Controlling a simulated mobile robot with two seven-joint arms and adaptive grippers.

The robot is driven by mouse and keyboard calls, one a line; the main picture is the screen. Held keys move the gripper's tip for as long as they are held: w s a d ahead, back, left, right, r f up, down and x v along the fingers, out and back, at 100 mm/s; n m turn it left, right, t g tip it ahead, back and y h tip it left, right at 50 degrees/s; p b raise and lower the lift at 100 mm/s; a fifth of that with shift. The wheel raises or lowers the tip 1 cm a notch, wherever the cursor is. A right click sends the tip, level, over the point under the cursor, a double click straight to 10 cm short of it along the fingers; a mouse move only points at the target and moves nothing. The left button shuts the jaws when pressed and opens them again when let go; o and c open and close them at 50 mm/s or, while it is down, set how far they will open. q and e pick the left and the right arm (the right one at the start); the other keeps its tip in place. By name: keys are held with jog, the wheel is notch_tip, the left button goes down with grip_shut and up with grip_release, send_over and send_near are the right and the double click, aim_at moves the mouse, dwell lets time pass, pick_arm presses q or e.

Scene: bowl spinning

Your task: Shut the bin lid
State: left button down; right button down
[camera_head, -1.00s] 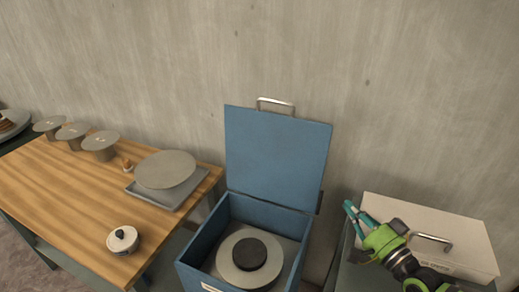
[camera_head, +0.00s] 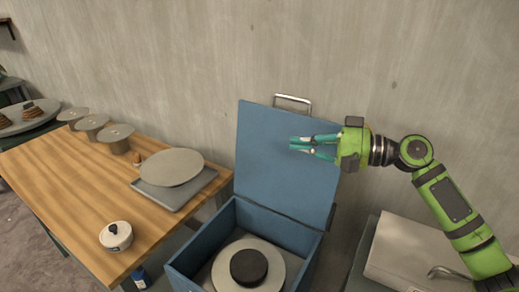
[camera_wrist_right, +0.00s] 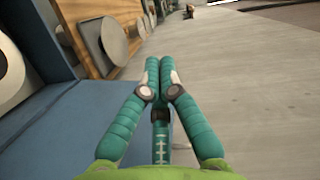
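The blue bin (camera_head: 195,250) stands in the lower middle of the head view. Its blue lid (camera_head: 270,165) is open and stands up from the hinge at the back, leaning slightly toward the wall, with a metal handle (camera_head: 292,104) on its top edge. My right gripper (camera_head: 292,144) shows in front of the lid's right part, pointing left. Its teal fingers come close together at the tips with nothing between them, as the right wrist view (camera_wrist_right: 163,65) also shows. I cannot tell whether it touches the lid. My left gripper is out of view.
Inside the bin is a grey disc (camera_head: 225,268) with a black hub (camera_head: 249,267). A wooden table (camera_head: 70,190) at left holds a white pot (camera_head: 116,236), a tray with a round plate (camera_head: 172,167), and several stands. A pale box (camera_head: 405,245) sits at right.

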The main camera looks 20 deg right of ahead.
jog(key=w+a+f+p, duration=0.2)
jog(key=a+p, duration=0.3)
jog(key=a, duration=0.3)
jog(key=shift+a, duration=0.15)
jog(key=shift+w, duration=0.1)
dwell(1.1)
dwell(0.3)
